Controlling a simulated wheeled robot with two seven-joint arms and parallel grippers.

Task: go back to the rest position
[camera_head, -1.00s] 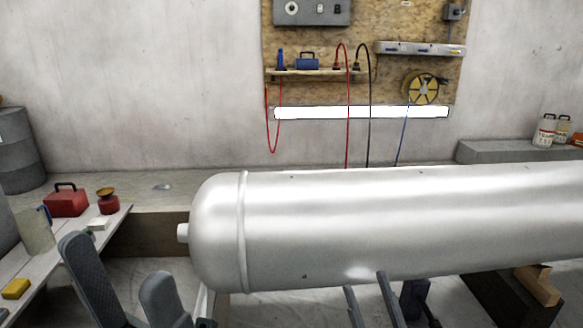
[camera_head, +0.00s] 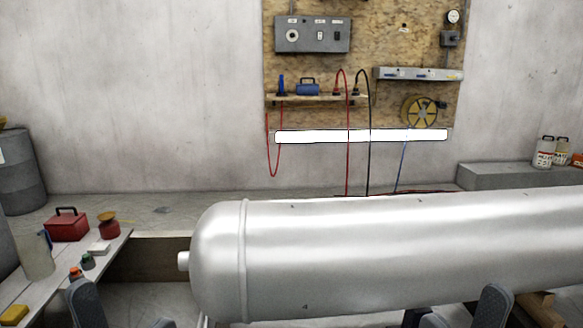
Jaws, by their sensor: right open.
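My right gripper (camera_head: 464,305) shows at the bottom right, in front of the tank. Its two grey fingers stand apart with nothing seen between them. My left gripper (camera_head: 124,308) shows at the bottom left, by the bench's right edge. Its two grey fingertips stand apart and the gap looks empty. Both grippers are cut off by the lower picture edge, so the arms are hidden. A large silver tank (camera_head: 390,255) lies sideways across the middle and right.
A bench (camera_head: 40,280) at left bears a red toolbox (camera_head: 67,226), a jug (camera_head: 35,255) and a yellow block (camera_head: 14,315). A drum (camera_head: 22,175) stands behind. A tool board (camera_head: 390,50) hangs on the wall. Wooden blocks (camera_head: 540,305) sit under the tank's right part.

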